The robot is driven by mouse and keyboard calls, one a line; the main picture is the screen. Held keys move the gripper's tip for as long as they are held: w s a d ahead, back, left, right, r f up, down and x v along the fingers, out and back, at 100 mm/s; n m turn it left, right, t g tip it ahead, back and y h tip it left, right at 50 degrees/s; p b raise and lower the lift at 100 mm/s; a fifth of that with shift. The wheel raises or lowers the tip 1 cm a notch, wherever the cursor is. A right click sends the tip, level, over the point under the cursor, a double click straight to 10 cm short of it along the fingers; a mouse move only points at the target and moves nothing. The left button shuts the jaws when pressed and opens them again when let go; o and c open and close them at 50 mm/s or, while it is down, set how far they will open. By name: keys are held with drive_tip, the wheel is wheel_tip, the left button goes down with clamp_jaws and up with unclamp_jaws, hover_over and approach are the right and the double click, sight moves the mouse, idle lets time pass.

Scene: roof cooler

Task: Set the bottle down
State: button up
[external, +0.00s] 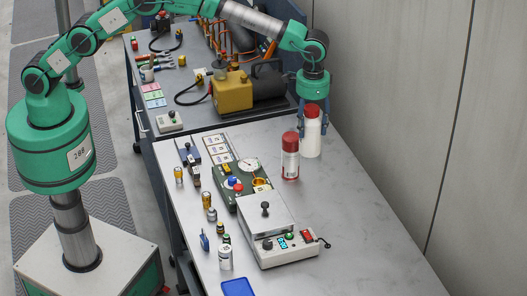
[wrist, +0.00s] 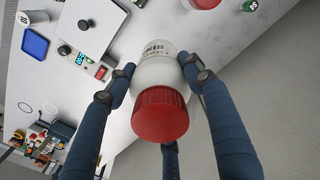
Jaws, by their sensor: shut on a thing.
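A white bottle with a red cap (external: 311,139) stands upright between the fingers of my gripper (external: 313,112), at the back right of the pale work table. The gripper is shut on it from above. In the wrist view the bottle's red cap (wrist: 160,115) faces the camera, and the blue fingers (wrist: 158,72) press on both sides of its white body. I cannot tell whether its base touches the table top (external: 365,215) or hangs just above it. Part of the cap is hidden by the fingers in the external view.
A second red-capped bottle (external: 290,160) stands close by, to the front left. A yellow pump (external: 232,92) stands on the dark bench behind. The table's right side is clear, beside the wall.

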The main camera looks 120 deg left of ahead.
drive_tip(key=s+a+n+p, duration=0.15)
drive_tip(key=s+a, duration=0.35)
drive_tip(key=s, duration=0.8)
drive_tip(key=s+a+n+p, duration=0.15)
drive_tip(key=s+a, duration=0.45)
drive_tip(key=s, duration=0.7)
drive_tip(key=s+a+n+p, duration=0.15)
drive_tip(key=s+a, duration=0.35)
drive_tip(key=s, duration=0.8)
wheel_tip(320, 180, down, 16)
drive_tip(key=shift+m, duration=0.25)
drive_tip(key=shift+a, duration=0.1)
drive_tip(key=w+a+f+p, duration=0.1)
drive_tip(key=w+a+p, duration=0.1)
drive_tip(key=w+a, duration=0.7)
drive_tip(key=w, duration=0.4)
drive_tip(key=shift+a+f, duration=0.15)
drive_tip(key=shift+f, duration=0.1)
drive_tip(key=shift+s+f, duration=0.1)
